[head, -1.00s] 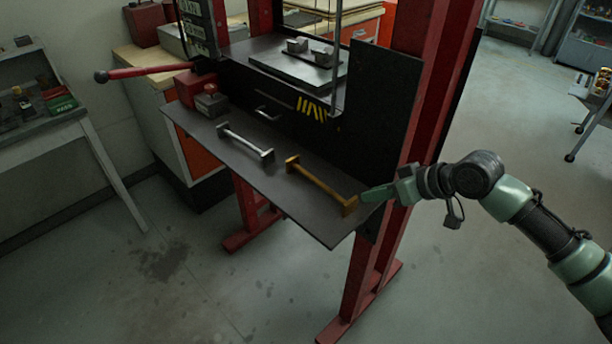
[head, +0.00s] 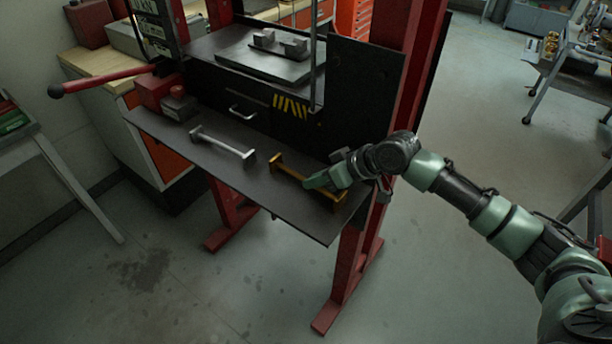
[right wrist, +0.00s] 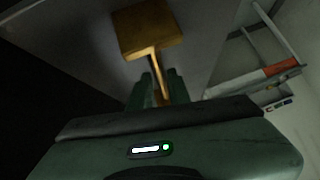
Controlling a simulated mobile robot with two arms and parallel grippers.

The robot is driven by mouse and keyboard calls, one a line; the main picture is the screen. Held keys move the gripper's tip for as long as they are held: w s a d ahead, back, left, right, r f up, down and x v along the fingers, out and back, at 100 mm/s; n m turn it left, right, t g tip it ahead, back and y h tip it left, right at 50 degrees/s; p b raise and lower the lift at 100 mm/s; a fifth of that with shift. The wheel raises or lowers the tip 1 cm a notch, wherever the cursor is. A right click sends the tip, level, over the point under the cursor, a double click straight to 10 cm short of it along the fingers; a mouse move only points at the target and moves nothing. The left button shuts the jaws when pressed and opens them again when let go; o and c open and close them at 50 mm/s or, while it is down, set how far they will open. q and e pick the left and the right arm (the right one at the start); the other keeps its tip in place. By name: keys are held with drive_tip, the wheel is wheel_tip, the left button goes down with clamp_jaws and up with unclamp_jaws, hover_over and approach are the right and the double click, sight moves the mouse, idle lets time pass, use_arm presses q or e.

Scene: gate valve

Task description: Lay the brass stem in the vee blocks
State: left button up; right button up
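The brass stem (head: 292,173), a bar with a square plate at each end, lies on the dark front shelf. Two small grey vee blocks, one left (head: 264,38) and one right (head: 295,49), stand on the plate of the press bed. My right gripper (head: 314,183) is at the stem, over its right half. In the right wrist view its two fingers (right wrist: 158,88) lie on either side of the brass bar, with one end plate (right wrist: 144,28) beyond them. Whether they grip the bar is not clear. My left gripper is out of view.
A silver bar with end plates (head: 224,145) lies on the shelf (head: 255,195), left of the stem. A red press post (head: 398,85) and black side panel (head: 365,85) stand close to my right arm. A red-handled lever (head: 105,80) sticks out at left.

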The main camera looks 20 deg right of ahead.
drive_tip(key=shift+x, duration=0.8)
drive_tip(key=shift+r, duration=0.1)
clamp_jaws()
drive_tip(key=shift+r, duration=0.1)
idle(0.6)
